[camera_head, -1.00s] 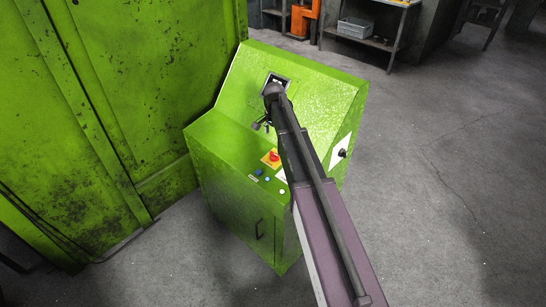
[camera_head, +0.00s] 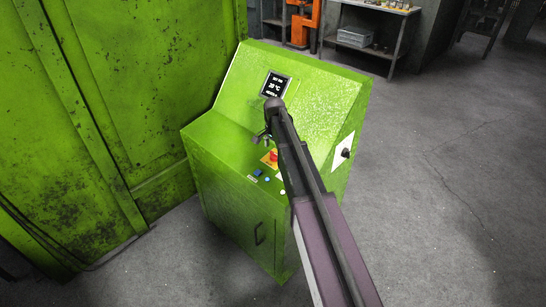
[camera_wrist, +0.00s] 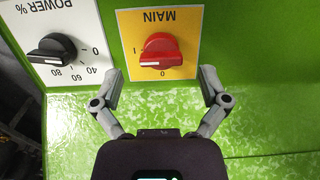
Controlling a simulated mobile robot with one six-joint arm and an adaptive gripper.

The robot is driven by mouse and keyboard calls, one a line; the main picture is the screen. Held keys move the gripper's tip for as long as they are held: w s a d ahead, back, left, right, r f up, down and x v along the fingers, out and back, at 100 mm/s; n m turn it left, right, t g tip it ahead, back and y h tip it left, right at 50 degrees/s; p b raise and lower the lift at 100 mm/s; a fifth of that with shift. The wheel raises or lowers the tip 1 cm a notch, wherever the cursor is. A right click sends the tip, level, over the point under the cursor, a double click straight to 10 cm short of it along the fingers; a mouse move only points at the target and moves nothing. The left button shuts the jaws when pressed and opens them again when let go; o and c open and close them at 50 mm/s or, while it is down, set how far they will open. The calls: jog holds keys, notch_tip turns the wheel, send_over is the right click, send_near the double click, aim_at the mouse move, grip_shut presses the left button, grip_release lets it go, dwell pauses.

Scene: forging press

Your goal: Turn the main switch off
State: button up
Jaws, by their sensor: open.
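The main switch is a red knob on a yellow plate marked MAIN. In the head view the knob (camera_head: 274,156) sits on the lower panel of the green console, partly beside my arm. In the wrist view the knob (camera_wrist: 160,51) is upside down, with I and 0 marks beside it; I cannot tell for sure which mark it points to. My gripper (camera_wrist: 161,75) is open and empty, its fingers either side of the plate's lower edge. The fingers look apart from the knob. In the head view my gripper (camera_head: 262,137) is just above and behind the switch.
A black POWER % dial (camera_wrist: 54,49) on a white plate is left of the left finger. A display (camera_head: 275,85) is on the sloped panel. Blue buttons (camera_head: 257,173) lie near the switch. A green wall (camera_head: 110,110) stands left; the floor right is clear.

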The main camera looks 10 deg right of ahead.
jog(key=shift+f+b, duration=0.55)
jog(key=shift+f, duration=0.35)
